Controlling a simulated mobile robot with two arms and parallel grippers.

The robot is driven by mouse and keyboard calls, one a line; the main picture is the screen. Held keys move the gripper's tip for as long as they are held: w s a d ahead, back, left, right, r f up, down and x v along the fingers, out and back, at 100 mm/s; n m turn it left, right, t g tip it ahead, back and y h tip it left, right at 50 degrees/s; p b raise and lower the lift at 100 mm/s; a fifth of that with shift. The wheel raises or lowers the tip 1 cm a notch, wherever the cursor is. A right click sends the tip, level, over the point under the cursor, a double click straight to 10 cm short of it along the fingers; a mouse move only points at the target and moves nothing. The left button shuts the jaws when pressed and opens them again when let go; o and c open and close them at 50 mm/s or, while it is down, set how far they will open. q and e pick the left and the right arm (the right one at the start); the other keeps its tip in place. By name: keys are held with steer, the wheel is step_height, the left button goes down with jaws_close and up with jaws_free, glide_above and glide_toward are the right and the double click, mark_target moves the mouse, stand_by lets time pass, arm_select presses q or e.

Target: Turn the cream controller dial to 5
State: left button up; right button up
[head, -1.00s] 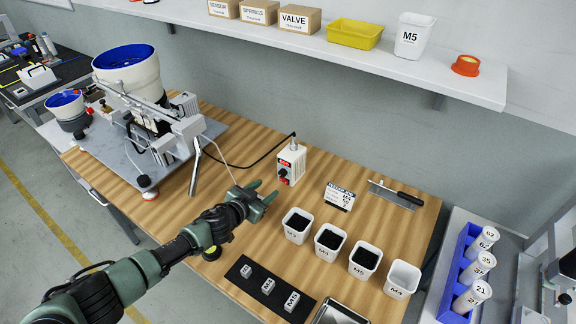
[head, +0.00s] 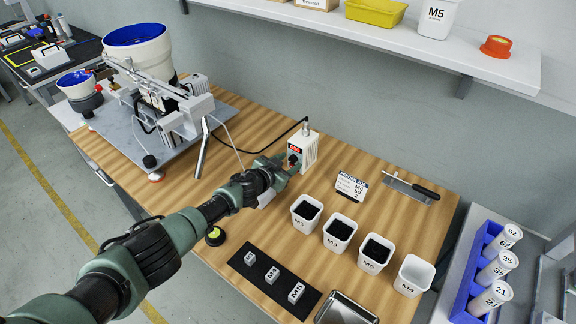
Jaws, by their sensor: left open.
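The cream controller (head: 308,147) is a small upright box at the back middle of the wooden table, with a red display on its front. Its dark dial (head: 293,159) shows below the display, partly hidden by my gripper; the dial's setting is too small to read. My left gripper (head: 288,165) is open, with its fingers at the front of the controller around or just before the dial. I cannot tell whether they touch it. My right gripper is not in view.
A bowl feeder (head: 138,52) stands on a grey plate at left. Several white bins (head: 340,234) stand at right of my arm, with a black mat (head: 270,283) in front. A cable runs from the controller.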

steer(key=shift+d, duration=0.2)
arm_select(q)
jaws_close()
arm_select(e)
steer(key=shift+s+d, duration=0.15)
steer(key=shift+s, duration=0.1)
arm_select(q)
steer(key=shift+d, duration=0.1)
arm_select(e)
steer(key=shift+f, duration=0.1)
arm_select(q)
steer(key=shift+s+f+m+t+y+b, duration=0.15)
steer(key=shift+m+t+y+b, duration=0.15)
steer(key=shift+m, duration=0.2)
steer(key=shift+d+f+m+y+b, duration=0.1)
steer(key=shift+m+y+b, duration=0.2)
steer(key=shift+m+b, duration=0.2)
steer(key=shift+m+t+y+b, duration=0.3)
steer(key=shift+m+t+b, duration=0.5)
steer(key=shift+b, duration=0.45)
steer(key=shift+m+b, duration=0.55)
steer(key=shift+m, duration=0.05)
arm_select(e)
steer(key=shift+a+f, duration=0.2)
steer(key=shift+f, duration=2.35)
